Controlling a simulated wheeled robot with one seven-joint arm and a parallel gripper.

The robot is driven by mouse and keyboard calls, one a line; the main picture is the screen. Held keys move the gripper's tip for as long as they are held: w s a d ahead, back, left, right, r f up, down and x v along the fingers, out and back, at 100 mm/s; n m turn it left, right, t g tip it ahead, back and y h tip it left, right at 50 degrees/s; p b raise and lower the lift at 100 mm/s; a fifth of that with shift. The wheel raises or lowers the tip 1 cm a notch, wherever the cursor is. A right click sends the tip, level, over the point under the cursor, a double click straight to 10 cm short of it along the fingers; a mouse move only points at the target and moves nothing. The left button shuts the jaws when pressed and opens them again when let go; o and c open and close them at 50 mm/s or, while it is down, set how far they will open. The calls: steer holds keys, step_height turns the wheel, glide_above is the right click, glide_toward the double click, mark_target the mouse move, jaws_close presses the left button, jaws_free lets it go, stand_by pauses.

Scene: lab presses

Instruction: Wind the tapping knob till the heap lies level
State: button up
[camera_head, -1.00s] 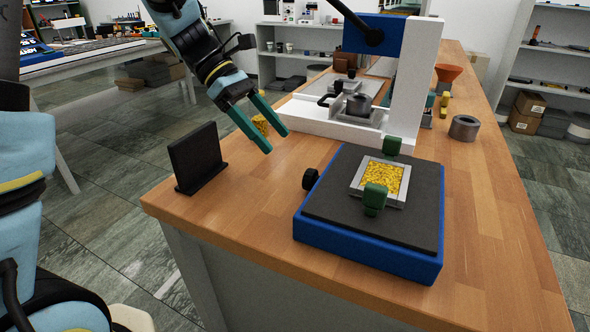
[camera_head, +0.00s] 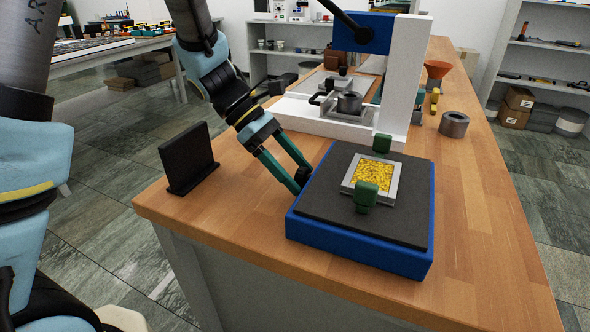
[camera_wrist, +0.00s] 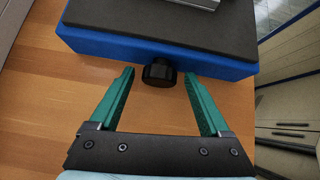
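The tapping device is a blue box (camera_head: 356,259) with a dark grey top plate. A metal square frame (camera_head: 349,187) sits on the plate between two green clamps and holds a yellow granular heap (camera_head: 374,175). The black tapping knob (camera_wrist: 160,73) sticks out of the box's side; in the head view it is mostly hidden by my fingers. My gripper (camera_head: 301,184) is open, its two green fingers pointing at the box. In the wrist view my gripper (camera_wrist: 160,92) has its fingertips on either side of the knob, with gaps on both sides, not touching it.
A black upright plate (camera_head: 189,158) stands left of my gripper. Behind the device is a white press (camera_head: 404,83) with a blue head and lever. A metal ring (camera_head: 454,124) and an orange funnel (camera_head: 437,69) stand at right. The wooden bench's right front is clear.

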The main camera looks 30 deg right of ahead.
jaws_close()
steer(key=h+b, duration=0.1)
steer(key=b, duration=0.2)
steer(key=shift+f+m+t+b, duration=0.3)
steer(key=shift+m+t+b, duration=0.1)
steer(key=h+b, duration=0.1)
steer(key=b, duration=0.2)
steer(key=shift+a+m+t+h+b, duration=0.15)
steer(key=shift+m+t+h+b, duration=0.15)
steer(key=shift+m, duration=0.1)
steer(key=shift+s+r+h+b, duration=0.1)
steer(key=shift+r+h+b, duration=0.15)
steer(key=shift+b, duration=0.45)
steer(key=shift+o, duration=0.3)
jaws_free()
steer(key=v, duration=1.1)
steer(key=shift+s+p, duration=0.25)
steer(key=shift+p, duration=0.15)
